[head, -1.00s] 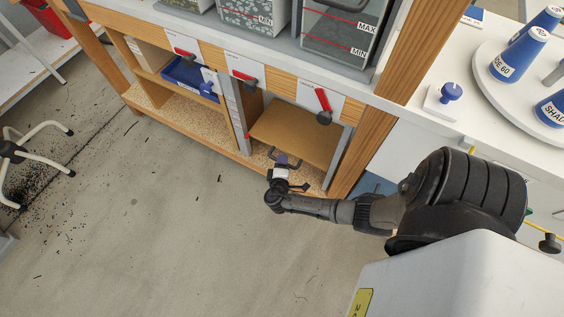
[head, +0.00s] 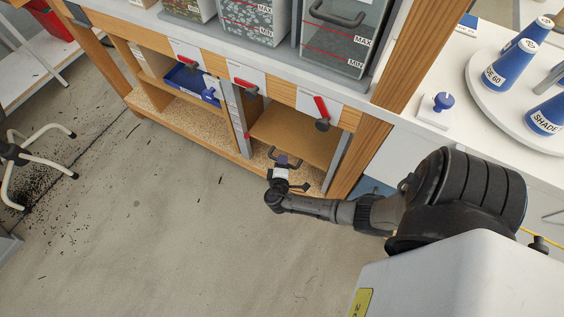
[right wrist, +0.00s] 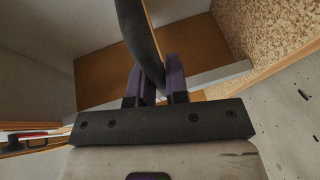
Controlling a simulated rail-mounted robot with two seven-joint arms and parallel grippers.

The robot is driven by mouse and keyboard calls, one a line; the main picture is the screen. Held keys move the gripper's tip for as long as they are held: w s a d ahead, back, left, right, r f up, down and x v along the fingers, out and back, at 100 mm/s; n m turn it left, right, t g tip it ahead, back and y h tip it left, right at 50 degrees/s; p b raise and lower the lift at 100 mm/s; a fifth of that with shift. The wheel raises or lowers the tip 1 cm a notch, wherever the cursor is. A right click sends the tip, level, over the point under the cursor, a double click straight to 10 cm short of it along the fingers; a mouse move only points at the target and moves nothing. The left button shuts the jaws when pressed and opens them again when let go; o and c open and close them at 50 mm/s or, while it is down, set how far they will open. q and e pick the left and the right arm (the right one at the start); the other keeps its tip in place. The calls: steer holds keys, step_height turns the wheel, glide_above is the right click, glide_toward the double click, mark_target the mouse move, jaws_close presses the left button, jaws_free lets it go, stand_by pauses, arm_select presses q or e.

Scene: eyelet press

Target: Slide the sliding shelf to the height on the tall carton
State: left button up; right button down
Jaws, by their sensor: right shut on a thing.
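The sliding shelf (head: 300,138) is a brown board in the right bay of the wooden bench. In the right wrist view the board (right wrist: 190,52) shows with a pale grey front edge. My right gripper (head: 284,164) is at the front of this bay, low down. Its purple fingers (right wrist: 157,82) are shut on a dark curved handle (right wrist: 140,35). The handle hides part of the shelf. A beige carton (head: 152,60) stands in the upper left bay; I cannot make out a height mark on it. My left gripper is not in view.
Red-handled clamps (head: 243,86) sit along the bench's front rail, one (head: 322,112) above the shelf bay. A blue tray (head: 190,80) is in the left bay. A speckled bottom board lies below the shelf. The floor in front is clear; a stool (head: 25,160) stands far left.

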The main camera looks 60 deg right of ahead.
step_height(320, 180, up, 8)
steer(key=p, duration=0.5)
steer(key=shift+f, duration=0.3)
steer(key=c, duration=1.1)
jaws_free()
steer(key=shift+f, duration=0.1)
steer(key=shift+c, duration=0.2)
steer(key=shift+a, duration=0.1)
steer(key=p+v, duration=0.3)
steer(key=v, duration=1)
steer(key=shift+a, duration=0.3)
